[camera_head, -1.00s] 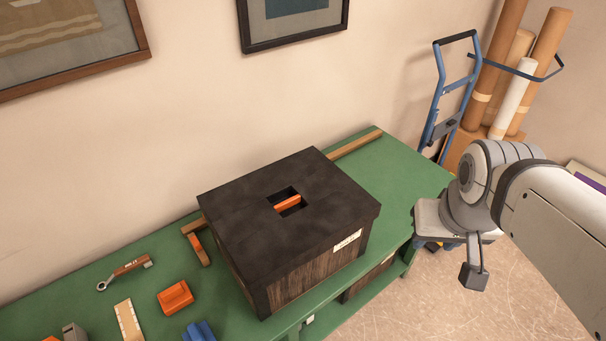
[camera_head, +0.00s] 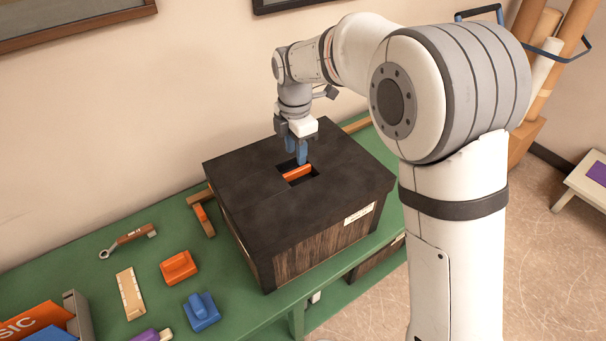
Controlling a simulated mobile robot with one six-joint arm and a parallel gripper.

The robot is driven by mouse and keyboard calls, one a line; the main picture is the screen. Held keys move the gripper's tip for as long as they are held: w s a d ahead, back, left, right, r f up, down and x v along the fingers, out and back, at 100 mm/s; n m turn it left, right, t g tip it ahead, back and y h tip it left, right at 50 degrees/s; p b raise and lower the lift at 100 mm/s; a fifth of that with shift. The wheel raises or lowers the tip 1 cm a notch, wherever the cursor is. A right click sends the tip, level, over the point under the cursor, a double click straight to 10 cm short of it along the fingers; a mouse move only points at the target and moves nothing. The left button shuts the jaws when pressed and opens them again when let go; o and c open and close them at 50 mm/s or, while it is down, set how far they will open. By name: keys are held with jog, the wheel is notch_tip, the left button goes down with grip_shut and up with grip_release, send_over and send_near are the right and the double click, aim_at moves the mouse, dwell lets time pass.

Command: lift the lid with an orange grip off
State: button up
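A dark lid (camera_head: 250,207) with an orange grip (camera_head: 298,172) in a recessed slot covers a dark wooden box (camera_head: 318,249) on the green bench. The lid sits flat on the box. My gripper (camera_head: 301,158) points down at the slot from above, with its blue fingers just behind and over the grip's far edge. From this angle I cannot tell whether the fingers touch the grip or how far apart they are.
Left of the box on the green bench (camera_head: 82,257) lie a wrench (camera_head: 127,241), an orange block (camera_head: 179,267), a blue block (camera_head: 201,311) and a pale wooden strip (camera_head: 130,294). The wall is behind.

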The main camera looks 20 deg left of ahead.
aim_at(297, 170)
notch_tip(297, 170, down, 8)
jog(key=shift+d+r+p, duration=0.1)
jog(key=shift+r+p, duration=0.05)
jog(key=shift+p, duration=0.55)
jog(key=shift+c, duration=0.6)
grip_shut()
